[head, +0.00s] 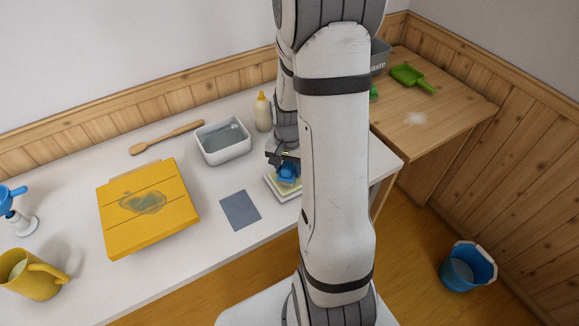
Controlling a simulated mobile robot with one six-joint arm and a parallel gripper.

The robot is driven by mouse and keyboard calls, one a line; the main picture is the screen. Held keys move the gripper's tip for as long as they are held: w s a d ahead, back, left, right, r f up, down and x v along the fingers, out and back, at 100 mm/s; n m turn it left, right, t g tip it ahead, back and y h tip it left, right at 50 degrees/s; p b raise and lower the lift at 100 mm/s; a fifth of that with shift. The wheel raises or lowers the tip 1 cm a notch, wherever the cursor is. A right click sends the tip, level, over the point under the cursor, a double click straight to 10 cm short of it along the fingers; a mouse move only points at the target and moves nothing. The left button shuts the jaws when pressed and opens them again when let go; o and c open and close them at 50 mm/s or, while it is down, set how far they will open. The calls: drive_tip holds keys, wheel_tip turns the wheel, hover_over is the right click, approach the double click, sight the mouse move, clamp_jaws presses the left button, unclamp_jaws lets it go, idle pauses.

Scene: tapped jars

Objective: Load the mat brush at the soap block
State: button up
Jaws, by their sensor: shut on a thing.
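My gripper (284,161) is low over the right part of the white table, partly behind my own arm. It is shut on a blue thing, which looks like the mat brush (289,175). Directly below is a pale yellow-green block, seemingly the soap block (284,188), in a light dish (270,190). The brush overlaps the soap in this view; I cannot tell whether they touch. The brush's underside and the right side of the soap are hidden. A yellow slatted mat or board (115,220) with a grey-green smear (143,202) lies to the left.
A grey cloth or pad (240,210) lies left of the soap. A white basin of water (222,142), a cream bottle (262,112) and a wooden stick (166,137) are behind. A yellow jug (28,272) stands front left. A blue bucket (467,268) is on the floor.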

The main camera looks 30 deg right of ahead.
drive_tip(key=shift+f+b, duration=0.55)
drive_tip(key=shift+f, duration=0.05)
idle(1.5)
drive_tip(key=shift+r, duration=0.1)
drive_tip(key=shift+r+p, duration=2.55)
drive_tip(key=shift+r, duration=0.95)
